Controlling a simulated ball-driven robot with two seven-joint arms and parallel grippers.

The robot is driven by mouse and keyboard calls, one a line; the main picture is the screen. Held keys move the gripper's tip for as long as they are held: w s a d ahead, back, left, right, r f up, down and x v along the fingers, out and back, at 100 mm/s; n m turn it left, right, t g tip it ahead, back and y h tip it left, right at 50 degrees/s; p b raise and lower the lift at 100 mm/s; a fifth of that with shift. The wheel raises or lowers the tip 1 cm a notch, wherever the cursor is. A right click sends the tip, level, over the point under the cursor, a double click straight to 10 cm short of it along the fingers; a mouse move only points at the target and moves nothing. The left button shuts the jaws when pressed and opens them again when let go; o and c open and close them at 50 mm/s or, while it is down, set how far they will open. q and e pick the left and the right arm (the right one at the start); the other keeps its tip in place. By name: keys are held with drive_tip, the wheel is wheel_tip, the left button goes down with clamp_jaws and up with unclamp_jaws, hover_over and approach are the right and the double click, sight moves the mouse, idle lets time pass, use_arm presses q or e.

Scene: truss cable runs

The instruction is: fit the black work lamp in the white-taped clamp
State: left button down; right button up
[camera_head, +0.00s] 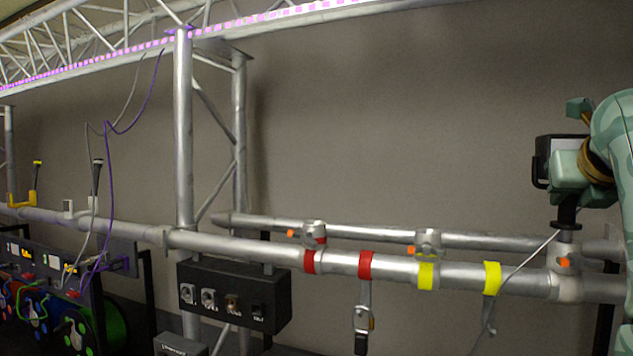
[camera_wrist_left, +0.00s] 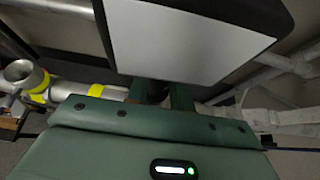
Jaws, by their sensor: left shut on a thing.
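The black work lamp (camera_head: 541,160) is at the right of the head view, a black housing with a pale panel. My left gripper (camera_head: 572,172) is shut on it. The lamp's white face (camera_wrist_left: 190,40) fills the top of the left wrist view, above the green fingers (camera_wrist_left: 163,92). Below the gripper, a black stem with a flange (camera_head: 566,222) stands upright over a silver clamp (camera_head: 566,250) with an orange knob, at pale, white-looking tape on the pipe. Stem and clamp look in contact; I cannot tell how deep the stem sits. My right gripper is out of view.
Along the same pipe are a yellow-taped clamp (camera_head: 428,243) and a red-taped clamp (camera_head: 314,235), both empty. A thin grey cable (camera_head: 522,264) hangs across the pipe near the lamp. A black socket box (camera_head: 235,295) hangs left of centre.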

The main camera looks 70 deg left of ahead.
use_arm(q)
drive_tip(key=shift+f+b, duration=0.9)
drive_tip(key=shift+f, duration=0.15)
drive_tip(key=c, duration=1.1)
unclamp_jaws()
drive_tip(key=shift+s, duration=0.1)
drive_tip(key=shift+c, duration=0.2)
drive_tip(key=shift+f, duration=0.1)
drive_tip(key=b+v, duration=0.5)
drive_tip(key=v, duration=1.1)
drive_tip(key=shift+s+d, duration=0.15)
